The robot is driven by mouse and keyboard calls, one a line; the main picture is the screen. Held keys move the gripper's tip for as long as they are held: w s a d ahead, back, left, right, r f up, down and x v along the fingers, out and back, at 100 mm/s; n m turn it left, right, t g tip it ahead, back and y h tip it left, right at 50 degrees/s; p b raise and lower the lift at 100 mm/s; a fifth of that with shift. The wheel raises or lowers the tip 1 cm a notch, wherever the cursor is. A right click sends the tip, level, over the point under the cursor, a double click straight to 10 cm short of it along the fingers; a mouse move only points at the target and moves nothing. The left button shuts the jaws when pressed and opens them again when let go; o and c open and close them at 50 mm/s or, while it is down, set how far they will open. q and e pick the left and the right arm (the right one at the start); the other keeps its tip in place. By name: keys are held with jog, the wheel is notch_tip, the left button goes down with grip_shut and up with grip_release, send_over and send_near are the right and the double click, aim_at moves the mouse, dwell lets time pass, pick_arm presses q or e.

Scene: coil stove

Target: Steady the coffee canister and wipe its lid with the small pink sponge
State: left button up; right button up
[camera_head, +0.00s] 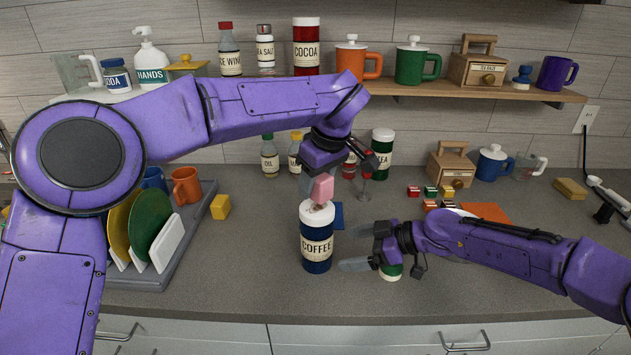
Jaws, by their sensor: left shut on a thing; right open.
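The coffee canister (317,247) stands upright on the grey counter, dark blue with a cream COFFEE label. Its pale lid (317,214) has some brownish marks on top. My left gripper (322,176) is shut on the small pink sponge (320,189) and holds it over the lid. The sponge's lower end is at or just above the lid; I cannot tell whether they touch. My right gripper (352,248) is open and empty, just right of the canister. Its fingers point left toward the canister and appear apart from it.
A green-and-white jar (391,272) sits partly hidden under my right gripper. A dish rack (190,238) with plates and an orange mug (186,185) stands left. The front counter is clear.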

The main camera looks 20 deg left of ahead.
aim_at(321, 253)
jog(key=x, duration=0.9)
jog(key=shift+a, duration=0.2)
jog(key=c, duration=0.9)
jog(key=shift+w, duration=0.1)
